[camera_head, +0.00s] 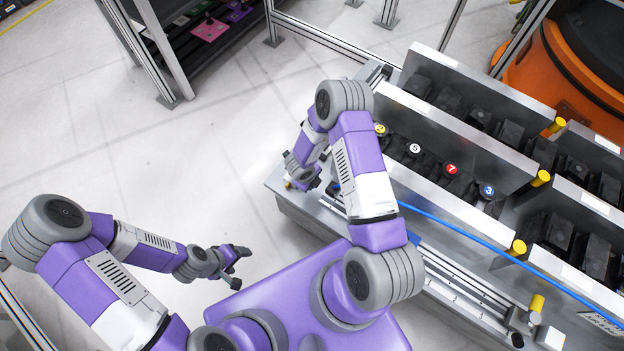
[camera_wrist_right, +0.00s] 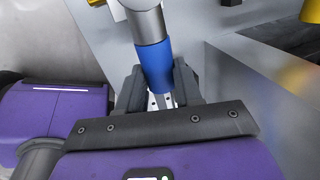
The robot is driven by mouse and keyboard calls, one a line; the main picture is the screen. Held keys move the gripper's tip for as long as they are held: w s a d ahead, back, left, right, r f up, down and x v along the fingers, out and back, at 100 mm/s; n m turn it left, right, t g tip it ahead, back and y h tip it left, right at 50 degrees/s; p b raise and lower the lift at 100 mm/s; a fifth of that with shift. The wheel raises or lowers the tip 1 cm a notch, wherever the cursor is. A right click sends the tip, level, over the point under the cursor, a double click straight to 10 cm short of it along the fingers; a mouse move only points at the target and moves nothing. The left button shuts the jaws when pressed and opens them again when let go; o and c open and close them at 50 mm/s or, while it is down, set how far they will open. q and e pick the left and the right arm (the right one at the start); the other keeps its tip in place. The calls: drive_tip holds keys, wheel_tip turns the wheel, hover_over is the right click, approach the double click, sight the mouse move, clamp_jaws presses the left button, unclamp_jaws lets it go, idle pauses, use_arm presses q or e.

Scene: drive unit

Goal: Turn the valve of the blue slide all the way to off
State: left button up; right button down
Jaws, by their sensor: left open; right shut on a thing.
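In the right wrist view, a blue sleeve (camera_wrist_right: 155,66) sits on a grey metal rod, between the dark fingers of my right gripper (camera_wrist_right: 159,90). The gripper is shut on this blue handle. I cannot tell how far the valve is turned; its body is hidden. In the head view, my right gripper (camera_head: 303,178) is at the left end of the metal drive unit (camera_head: 290,203), partly hidden by its own arm. My left gripper (camera_head: 240,265) is open and empty, over the floor left of the unit and apart from it.
The unit carries long metal trays (camera_head: 455,200) with dark blocks and numbered round tags. A blue hose (camera_head: 470,228) runs along its front. Yellow-topped posts (camera_head: 517,247) stand on the right. An orange drum (camera_head: 575,75) is behind. The floor (camera_head: 150,160) on the left is clear.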

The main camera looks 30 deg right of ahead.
idle(0.3)
drive_tip(key=c, duration=0.8)
unclamp_jaws()
drive_tip(key=shift+o, duration=0.2)
drive_tip(key=p+v, duration=0.3)
drive_tip(key=v, duration=0.4)
drive_tip(key=shift+r, duration=0.25)
drive_tip(key=shift+a, duration=0.1)
